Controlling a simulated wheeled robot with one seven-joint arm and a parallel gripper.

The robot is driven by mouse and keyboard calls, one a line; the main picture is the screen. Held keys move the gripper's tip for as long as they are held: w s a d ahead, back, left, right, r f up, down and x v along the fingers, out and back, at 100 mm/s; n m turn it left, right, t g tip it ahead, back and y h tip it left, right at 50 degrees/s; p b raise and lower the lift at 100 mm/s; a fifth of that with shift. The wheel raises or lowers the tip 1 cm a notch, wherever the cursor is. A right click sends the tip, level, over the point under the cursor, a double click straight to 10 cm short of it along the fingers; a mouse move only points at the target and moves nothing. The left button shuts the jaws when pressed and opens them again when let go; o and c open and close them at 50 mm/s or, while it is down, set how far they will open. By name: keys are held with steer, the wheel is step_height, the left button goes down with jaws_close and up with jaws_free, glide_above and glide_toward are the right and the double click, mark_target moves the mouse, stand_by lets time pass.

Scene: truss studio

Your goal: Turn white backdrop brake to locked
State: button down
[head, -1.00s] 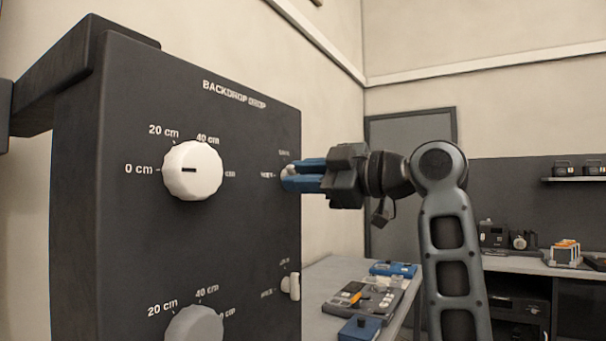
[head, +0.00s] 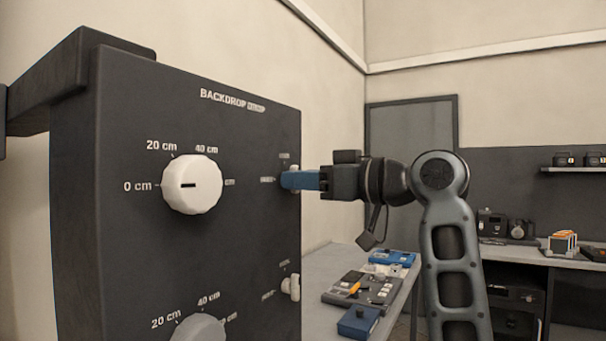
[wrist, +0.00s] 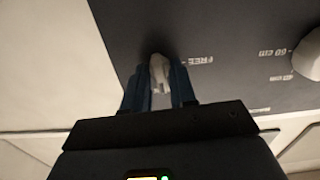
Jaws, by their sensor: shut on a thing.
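The black backdrop panel (head: 120,250) fills the left of the head view. My gripper (head: 300,180) is at the panel's right edge, its blue fingers shut on a small white lever, the white backdrop brake (head: 295,168). The lever's ends show above and below the fingers, so it stands about upright. In the wrist view the brake (wrist: 159,73) lies between both fingers (wrist: 159,88), with the FREE mark off to its side. The brake's upper mark is too small to read. The white dial (head: 192,184) points to 0 cm.
To the right is a table (head: 345,262) with a control box (head: 362,289) and blue boxes. A shelf and bench stand at the back right.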

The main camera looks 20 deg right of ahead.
steer(key=shift+f+m, duration=0.15)
steer(key=shift+m, duration=0.25)
steer(key=c, duration=1.2)
jaws_free()
steer(key=shift+o, duration=0.2)
steer(key=shift+d, duration=0.1)
steer(key=b+v, duration=0.1)
steer(key=v, duration=0.6)
steer(key=shift+s+b, duration=0.3)
steer(key=shift+b, duration=0.1)
steer(key=shift+d, duration=0.2)
